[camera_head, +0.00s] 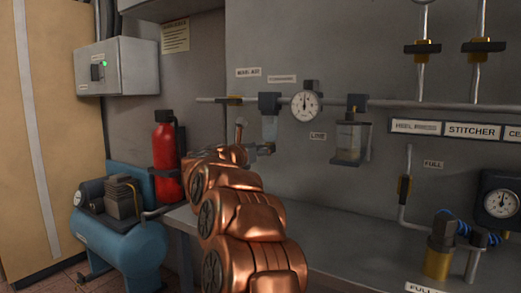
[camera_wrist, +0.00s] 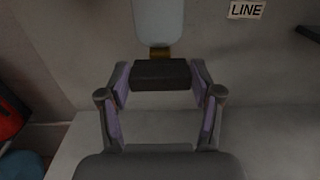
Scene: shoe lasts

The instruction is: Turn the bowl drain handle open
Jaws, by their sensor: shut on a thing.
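The translucent bowl (camera_head: 270,128) hangs under a dark filter body (camera_head: 270,102) on the wall pipe, left of the round gauge. In the wrist view the pale bowl (camera_wrist: 158,22) ends in a brass fitting (camera_wrist: 159,53). Just below that is the dark block-shaped drain handle (camera_wrist: 160,74), lying level across the picture. My gripper (camera_wrist: 160,80) has one finger at each end of the handle and is shut on it.
A second bowl unit (camera_head: 349,138) hangs right of the gauge (camera_head: 305,105). A red extinguisher (camera_head: 166,160) and blue compressor (camera_head: 120,225) stand at left. The grey bench (camera_head: 340,245) below is clear near the arm; a brass-bodied device (camera_head: 438,258) stands at right.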

